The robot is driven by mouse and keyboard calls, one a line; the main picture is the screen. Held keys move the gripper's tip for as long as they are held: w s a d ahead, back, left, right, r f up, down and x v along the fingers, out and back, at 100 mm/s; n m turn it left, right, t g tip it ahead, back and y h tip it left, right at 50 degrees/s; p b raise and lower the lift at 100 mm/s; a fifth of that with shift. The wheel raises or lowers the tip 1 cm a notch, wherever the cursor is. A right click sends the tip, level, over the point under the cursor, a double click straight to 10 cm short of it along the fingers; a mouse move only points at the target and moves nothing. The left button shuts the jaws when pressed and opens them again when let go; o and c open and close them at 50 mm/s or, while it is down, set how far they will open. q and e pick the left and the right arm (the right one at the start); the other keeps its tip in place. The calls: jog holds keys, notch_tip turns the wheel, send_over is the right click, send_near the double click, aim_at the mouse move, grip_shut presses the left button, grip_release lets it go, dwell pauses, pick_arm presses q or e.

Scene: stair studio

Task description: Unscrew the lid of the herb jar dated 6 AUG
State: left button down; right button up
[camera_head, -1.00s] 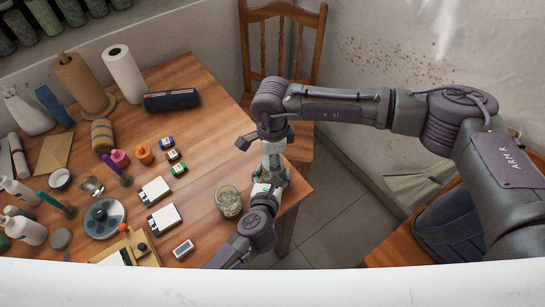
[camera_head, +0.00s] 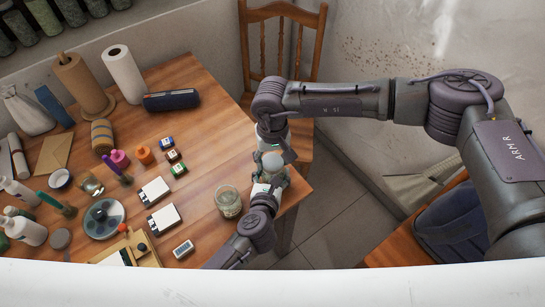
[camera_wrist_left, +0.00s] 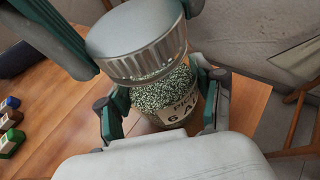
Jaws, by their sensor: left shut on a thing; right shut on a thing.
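The herb jar (camera_wrist_left: 165,95), clear with green flakes and a label reading "6 AU…", is clasped between the two fingers of my left gripper (camera_wrist_left: 162,105). Its ridged grey lid (camera_wrist_left: 140,45) is at its top in the left wrist view. Fingers of my right gripper (camera_head: 272,148) are on both sides of the lid, shut on it. I cannot tell whether the lid is seated or slightly lifted. In the head view, both grippers meet above the table's right edge, the left gripper (camera_head: 268,184) below the right. They hide most of the jar.
An open glass container (camera_head: 228,202) stands close left of my left gripper on the wooden table (camera_head: 215,140). White boxes (camera_head: 163,220), small coloured blocks (camera_head: 173,156) and a dark blue case (camera_head: 171,100) lie further left. A chair (camera_head: 283,50) stands behind.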

aim_at(272, 161)
pick_arm(q)
jog(key=shift+f, duration=0.1)
pick_arm(e)
jog(key=shift+r, duration=0.15)
jog(key=shift+r, duration=1)
jog(key=shift+r, duration=2)
pick_arm(q)
jog(key=shift+c, duration=0.4)
grip_release()
